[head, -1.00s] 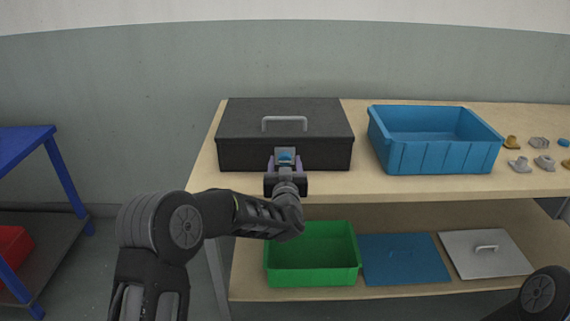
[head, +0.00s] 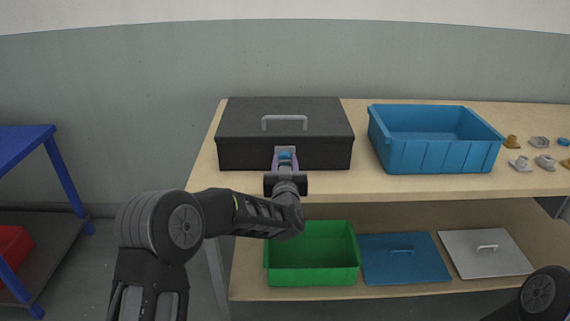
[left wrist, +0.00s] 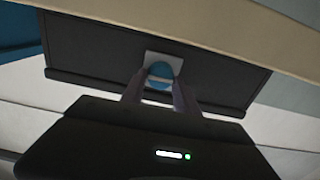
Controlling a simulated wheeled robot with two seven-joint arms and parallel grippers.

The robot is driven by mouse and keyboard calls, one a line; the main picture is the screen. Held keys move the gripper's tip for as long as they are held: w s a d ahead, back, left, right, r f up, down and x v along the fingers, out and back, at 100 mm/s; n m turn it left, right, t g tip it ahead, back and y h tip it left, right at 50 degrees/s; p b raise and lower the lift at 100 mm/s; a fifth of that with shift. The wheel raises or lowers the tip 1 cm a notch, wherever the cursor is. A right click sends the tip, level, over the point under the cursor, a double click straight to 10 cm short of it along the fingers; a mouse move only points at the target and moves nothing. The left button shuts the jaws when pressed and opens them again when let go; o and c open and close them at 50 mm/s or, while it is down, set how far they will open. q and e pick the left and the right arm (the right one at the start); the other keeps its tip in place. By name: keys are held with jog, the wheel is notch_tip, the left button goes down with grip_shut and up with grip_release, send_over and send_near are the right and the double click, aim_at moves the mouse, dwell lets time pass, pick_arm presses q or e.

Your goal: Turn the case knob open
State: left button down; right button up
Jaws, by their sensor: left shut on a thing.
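The black case (head: 240,155) with a grey handle (head: 284,119) on its lid stands on the table, lid down. The case knob (head: 285,154) is blue, on a light plate at the middle of the case's front. My left gripper (head: 285,165) is in front of the case with its fingers on the knob. In the left wrist view the blue knob (left wrist: 159,75) sits between the two fingertips (left wrist: 159,90), against the white plate (left wrist: 165,58). The gripper is shut on the knob. My right gripper is out of view.
An open blue bin (head: 435,155) stands right of the case, with several small fittings (head: 520,163) further right. On the lower shelf are a green bin (head: 312,278), a blue lid (head: 400,270) and a grey lid (head: 480,265). A blue rack stands at the left.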

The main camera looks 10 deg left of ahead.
pick_arm(q)
jog(key=shift+f+n+b, duration=0.2)
jog(key=shift+n+b, duration=0.4)
jog(key=shift+b, duration=0.3)
jog(key=n+b, duration=0.8)
jog(key=b, duration=0.2)
jog(key=shift+a+f, duration=0.15)
jog(key=n+b, duration=0.4)
jog(key=n, duration=0.1)
jog(key=shift+n+b, duration=1.55)
jog(key=shift+n, duration=0.25)
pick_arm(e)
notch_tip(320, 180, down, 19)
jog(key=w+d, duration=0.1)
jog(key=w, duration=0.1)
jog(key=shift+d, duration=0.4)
pick_arm(q)
jog(key=c, duration=0.9)
grip_release()
jog(key=shift+c, duration=0.2)
jog(key=shift+s, duration=0.1)
